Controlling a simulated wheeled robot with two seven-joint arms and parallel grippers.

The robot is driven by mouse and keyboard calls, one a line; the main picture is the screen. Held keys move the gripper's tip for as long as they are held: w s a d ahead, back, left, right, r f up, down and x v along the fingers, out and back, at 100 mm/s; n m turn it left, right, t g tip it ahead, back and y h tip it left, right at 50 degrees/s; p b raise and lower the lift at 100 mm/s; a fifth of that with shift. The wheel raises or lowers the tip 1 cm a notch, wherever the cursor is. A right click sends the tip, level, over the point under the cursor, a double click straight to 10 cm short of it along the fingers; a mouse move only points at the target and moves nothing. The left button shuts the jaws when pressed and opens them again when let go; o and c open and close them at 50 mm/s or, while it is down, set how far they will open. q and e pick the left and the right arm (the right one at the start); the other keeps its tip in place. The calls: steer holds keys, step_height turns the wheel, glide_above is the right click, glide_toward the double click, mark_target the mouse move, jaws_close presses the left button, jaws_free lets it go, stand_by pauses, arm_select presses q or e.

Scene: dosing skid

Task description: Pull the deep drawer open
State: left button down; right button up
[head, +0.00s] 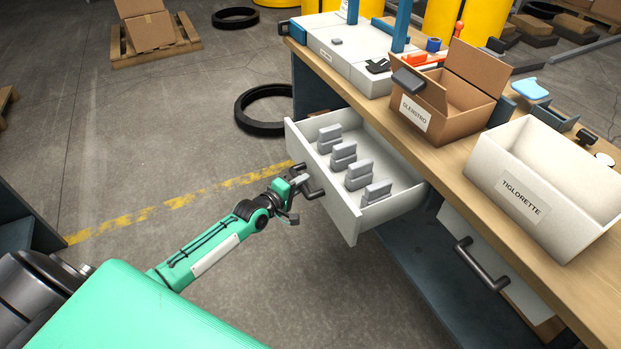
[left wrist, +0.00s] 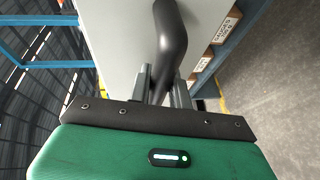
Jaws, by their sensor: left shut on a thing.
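A white drawer (head: 350,212) stands pulled out from under the workbench, with several grey blocks (head: 343,155) standing in a row inside. My left gripper (head: 300,187) is at its front, shut on the dark bar handle (head: 314,183). In the left wrist view the handle (left wrist: 171,35) runs down between the fingers of my left gripper (left wrist: 162,88), against the pale drawer front (left wrist: 118,40). A second white drawer front (head: 480,235) with a dark handle (head: 481,264) is further right under the bench. My right gripper is not in view.
On the wooden bench top (head: 440,165) stand an open cardboard box (head: 455,95) labelled GLENSTRO and a white bin (head: 520,195) labelled TIGLORETTE. A black ring (head: 242,112) lies on the floor behind the drawer. The floor in front of the drawer is clear.

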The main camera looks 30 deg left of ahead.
arm_select(q)
steer(key=shift+s+a, duration=0.35)
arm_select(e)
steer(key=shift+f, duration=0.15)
arm_select(q)
steer(key=c, duration=1.3)
jaws_free()
steer(key=p+v, duration=0.1)
steer(key=v, duration=1.3)
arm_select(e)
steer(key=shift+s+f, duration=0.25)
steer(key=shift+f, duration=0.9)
arm_select(q)
steer(key=shift+d+f, duration=0.1)
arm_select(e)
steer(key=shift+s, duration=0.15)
